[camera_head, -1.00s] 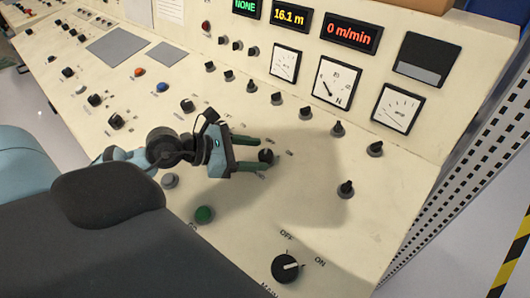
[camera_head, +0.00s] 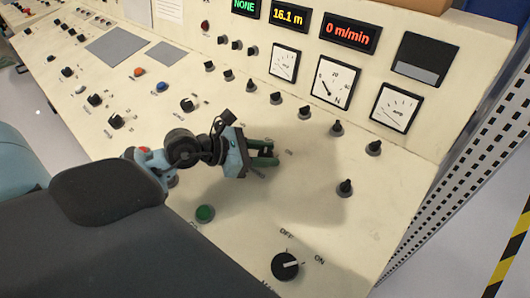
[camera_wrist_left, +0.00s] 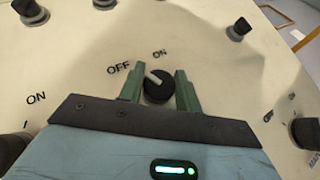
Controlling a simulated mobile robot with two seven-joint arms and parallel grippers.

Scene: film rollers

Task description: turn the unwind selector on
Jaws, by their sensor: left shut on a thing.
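My left gripper (camera_head: 268,153) is low over the sloped panel, its green fingers closed on a small black selector knob. In the left wrist view the knob (camera_wrist_left: 157,88) sits between the fingertips of my left gripper (camera_wrist_left: 160,90). Its pale pointer line aims up and left, between the printed OFF and ON labels. I cannot read a name for this knob, so I cannot confirm that it is the unwind selector. In the head view the fingers mostly hide the knob. My right gripper is not in view.
The cream panel (camera_head: 300,205) holds several similar black knobs, one at right (camera_head: 345,188). A green button (camera_head: 205,213) and a large OFF/ON switch (camera_head: 285,266) lie nearer. Dials (camera_head: 336,83) and displays (camera_head: 348,34) stand behind. A perforated rack (camera_head: 465,150) bounds the right side.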

